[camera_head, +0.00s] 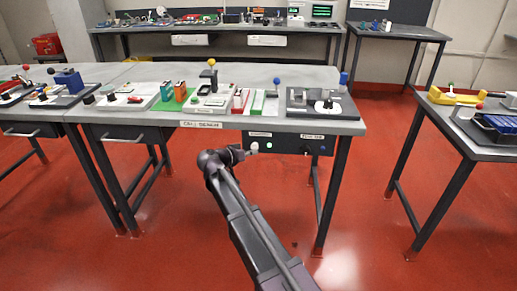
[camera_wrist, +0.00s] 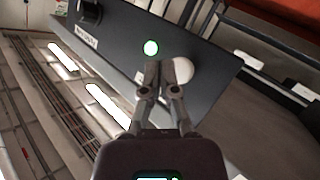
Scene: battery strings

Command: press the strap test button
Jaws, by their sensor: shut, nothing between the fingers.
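A round white button (camera_head: 254,146) sits on the dark panel under the front edge of the middle bench. In the wrist view the white button (camera_wrist: 183,71) shows just right of my fingertips, partly hidden by them. A lit green lamp (camera_head: 269,145) is beside it; it also shows in the wrist view (camera_wrist: 151,48). A small label (camera_head: 259,134) is above the button, too small to read. My gripper (camera_wrist: 162,66) is shut and empty, its tips close to the button; I cannot tell whether they touch it. In the head view my gripper (camera_head: 246,153) reaches the panel.
A dark knob (camera_head: 307,150) with its own label is further right on the panel. The bench top (camera_head: 330,128) above carries several battery test fixtures. Another table (camera_head: 470,150) stands at the right. The red floor between them is clear.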

